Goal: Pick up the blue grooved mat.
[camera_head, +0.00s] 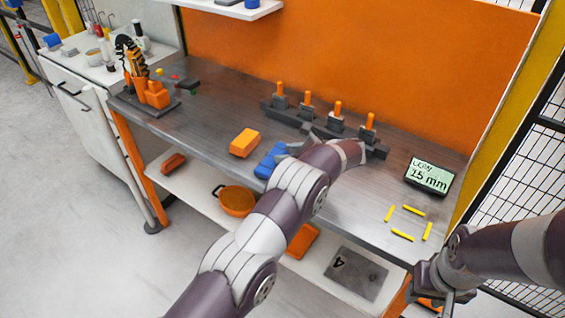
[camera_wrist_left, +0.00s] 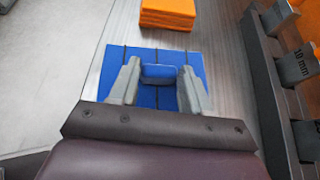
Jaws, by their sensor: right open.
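The blue grooved mat (camera_wrist_left: 168,58) lies flat in the left wrist view, with dark groove lines and a raised blue block between my fingers. In the head view the mat (camera_head: 268,160) lies on the grey workbench, partly hidden by my left arm. My left gripper (camera_wrist_left: 159,75) is over the mat, with one finger on each side of the raised block. I see no clear gap, but cannot tell whether the fingers press on it. My right gripper (camera_head: 445,278) is open at the bench's front right corner, away from the mat.
An orange block (camera_head: 245,142) lies just left of the mat. A dark rack (camera_head: 325,125) with several orange-topped pegs stands behind it. A display reading 15 mm (camera_head: 430,176) and several yellow strips (camera_head: 402,236) are on the right. The bench (camera_head: 215,110) is clear behind the orange block.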

